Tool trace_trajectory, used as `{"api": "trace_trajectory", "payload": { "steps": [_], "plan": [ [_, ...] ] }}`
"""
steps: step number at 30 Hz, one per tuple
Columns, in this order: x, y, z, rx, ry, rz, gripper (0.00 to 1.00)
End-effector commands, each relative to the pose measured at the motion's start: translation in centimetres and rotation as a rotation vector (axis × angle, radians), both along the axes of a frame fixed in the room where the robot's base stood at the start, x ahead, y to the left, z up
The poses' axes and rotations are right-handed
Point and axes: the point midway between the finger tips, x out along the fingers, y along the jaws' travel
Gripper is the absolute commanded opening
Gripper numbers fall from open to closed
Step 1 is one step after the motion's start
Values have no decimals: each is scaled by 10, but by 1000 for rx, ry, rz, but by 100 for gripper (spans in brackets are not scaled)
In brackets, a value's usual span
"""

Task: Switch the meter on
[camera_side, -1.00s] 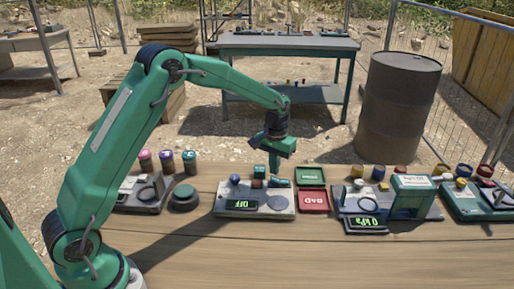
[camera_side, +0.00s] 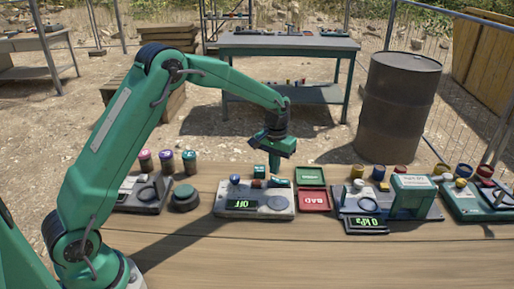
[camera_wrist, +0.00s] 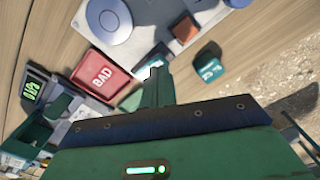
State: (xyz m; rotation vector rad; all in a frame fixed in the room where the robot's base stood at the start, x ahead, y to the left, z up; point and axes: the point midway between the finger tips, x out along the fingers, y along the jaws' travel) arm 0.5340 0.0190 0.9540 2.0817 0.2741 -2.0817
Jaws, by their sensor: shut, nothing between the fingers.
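The meter (camera_side: 255,203) is a grey box in the middle of the bench, with a small dark display reading OFF in green. A round grey disc sits on its top right. Its top also shows in the wrist view (camera_wrist: 140,28), with the round disc and a reddish-brown square block (camera_wrist: 184,28). My gripper (camera_side: 275,177) is shut and empty, pointing down over the meter's back right part. Its fingers (camera_wrist: 157,76) show in the wrist view with nothing between them. I cannot tell whether the fingertips touch anything.
A red tray marked BAD (camera_side: 314,200) and a green tray (camera_side: 310,176) stand right of the meter. A teal block (camera_wrist: 208,66) lies near the fingers. A kPa display (camera_side: 366,225) stands further right, a round dark-green thing (camera_side: 185,198) left. The front bench is clear.

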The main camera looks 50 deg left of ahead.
Motion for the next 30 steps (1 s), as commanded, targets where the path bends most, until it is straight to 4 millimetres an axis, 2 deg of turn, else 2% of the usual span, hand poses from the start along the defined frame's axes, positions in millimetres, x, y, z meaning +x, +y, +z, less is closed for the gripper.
{"api": "trace_trajectory", "payload": {
  "steps": [30],
  "plan": [
    [0,0,-8,0,0,0,0]
  ]
}}
